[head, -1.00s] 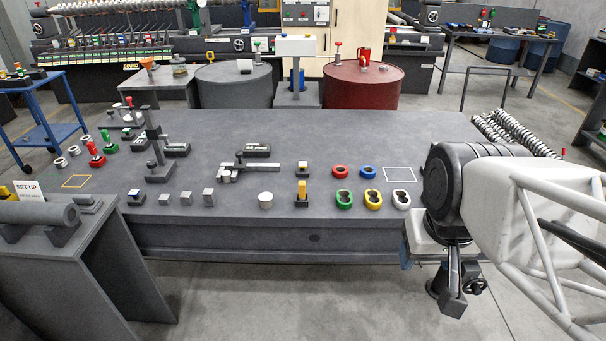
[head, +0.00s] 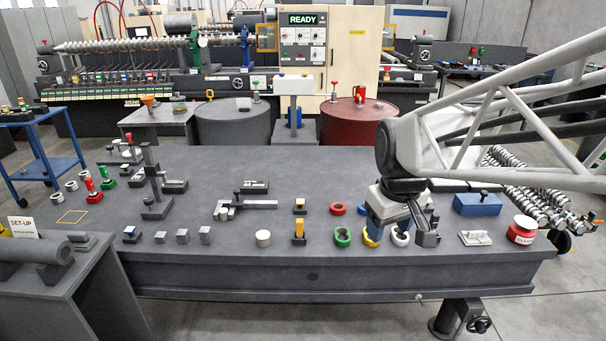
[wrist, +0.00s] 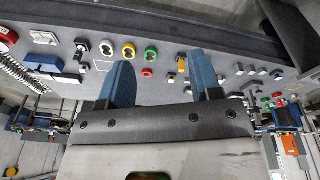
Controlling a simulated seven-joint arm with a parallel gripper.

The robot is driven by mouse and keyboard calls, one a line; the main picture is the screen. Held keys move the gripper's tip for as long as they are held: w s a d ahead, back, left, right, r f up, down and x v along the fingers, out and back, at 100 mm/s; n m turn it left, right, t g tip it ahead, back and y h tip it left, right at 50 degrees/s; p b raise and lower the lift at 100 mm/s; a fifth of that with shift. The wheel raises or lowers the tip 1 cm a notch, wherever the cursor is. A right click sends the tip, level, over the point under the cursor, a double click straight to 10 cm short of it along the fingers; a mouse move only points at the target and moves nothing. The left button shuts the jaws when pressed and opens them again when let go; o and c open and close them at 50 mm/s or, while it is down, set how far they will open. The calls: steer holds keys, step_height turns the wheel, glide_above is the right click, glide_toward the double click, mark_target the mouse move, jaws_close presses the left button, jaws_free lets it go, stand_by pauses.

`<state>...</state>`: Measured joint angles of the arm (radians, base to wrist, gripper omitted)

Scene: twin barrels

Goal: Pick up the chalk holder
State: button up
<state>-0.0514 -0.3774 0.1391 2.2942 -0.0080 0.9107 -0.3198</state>
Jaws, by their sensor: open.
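I cannot pick out the chalk holder for certain. A small pale plate with white pieces on it (head: 475,238) lies near the right front of the grey bench (head: 330,180), but I cannot tell that it is the one. My gripper (head: 404,228) hangs above the front right of the bench and partly hides the yellow and white rings. In the wrist view my two blue fingers (wrist: 165,76) are apart with nothing between them.
A blue box (head: 478,204) and a red jar (head: 521,230) stand right of my gripper. A green ring (head: 342,237) and a red ring (head: 337,208) lie to its left. A dark post on a base (head: 154,180) rises at the left. The bench's centre back is clear.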

steer(key=w+a+f+n, duration=0.1)
steer(key=w+a+n, duration=0.1)
steer(key=w, duration=0.4)
steer(key=w+a+f+n, duration=0.1)
steer(key=w+f, duration=0.1)
steer(key=w, duration=0.5)
steer(key=n+g, duration=0.2)
steer(key=n, duration=0.8)
glide_toward(299, 220)
step_height(299, 220, down, 5)
steer(key=shift+s+d+f, duration=0.1)
steer(key=shift+f, duration=0.1)
steer(key=shift+f+n, duration=0.25)
steer(key=shift+n, duration=0.05)
steer(key=shift+f, duration=0.1)
steer(key=shift+f, duration=1.2)
steer(key=shift+f, duration=0.1)
